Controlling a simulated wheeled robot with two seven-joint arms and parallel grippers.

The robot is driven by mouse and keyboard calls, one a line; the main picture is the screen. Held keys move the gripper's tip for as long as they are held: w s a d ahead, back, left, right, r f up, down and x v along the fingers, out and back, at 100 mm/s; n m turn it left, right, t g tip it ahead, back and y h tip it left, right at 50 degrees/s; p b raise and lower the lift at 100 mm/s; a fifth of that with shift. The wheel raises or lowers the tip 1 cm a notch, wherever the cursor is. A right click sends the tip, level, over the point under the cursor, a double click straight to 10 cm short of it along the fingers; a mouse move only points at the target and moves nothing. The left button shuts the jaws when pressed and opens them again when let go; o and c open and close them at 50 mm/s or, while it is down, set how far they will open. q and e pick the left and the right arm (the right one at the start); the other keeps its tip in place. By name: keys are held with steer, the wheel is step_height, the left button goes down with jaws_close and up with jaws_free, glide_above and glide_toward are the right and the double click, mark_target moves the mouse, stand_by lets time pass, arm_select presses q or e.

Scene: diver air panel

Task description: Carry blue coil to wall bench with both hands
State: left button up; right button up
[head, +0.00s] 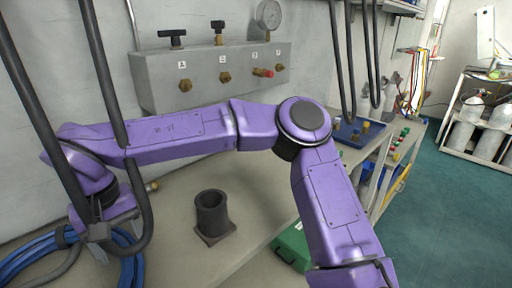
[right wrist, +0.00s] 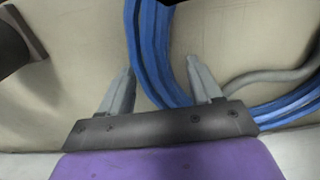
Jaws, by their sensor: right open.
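The blue coil (head: 38,254) lies on the bench at the lower left of the head view, cut off by the frame edge. It also shows in the right wrist view (right wrist: 150,40) as a thick bundle of blue hose. My right gripper (head: 98,240) is over the coil, fingers pointing down. In the right wrist view the fingers (right wrist: 161,68) are apart, with a stretch of the coil between them. I cannot tell whether they touch it. My left gripper is not in view. The bench (head: 165,255) is beige and runs along the wall.
A grey valve panel (head: 215,75) with a gauge (head: 269,15) is on the wall. Black hoses (head: 95,60) hang in front of it, close to my arm. A dark cup-shaped holder (head: 212,212) stands on the bench. A cylinder rack (head: 485,120) stands at the right; green floor there is clear.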

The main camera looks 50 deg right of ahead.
steer(key=shift+r, duration=0.25)
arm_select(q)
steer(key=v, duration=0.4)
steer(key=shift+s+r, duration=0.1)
arm_select(e)
step_height(320, 180, up, 12)
steer(key=shift+f, duration=0.25)
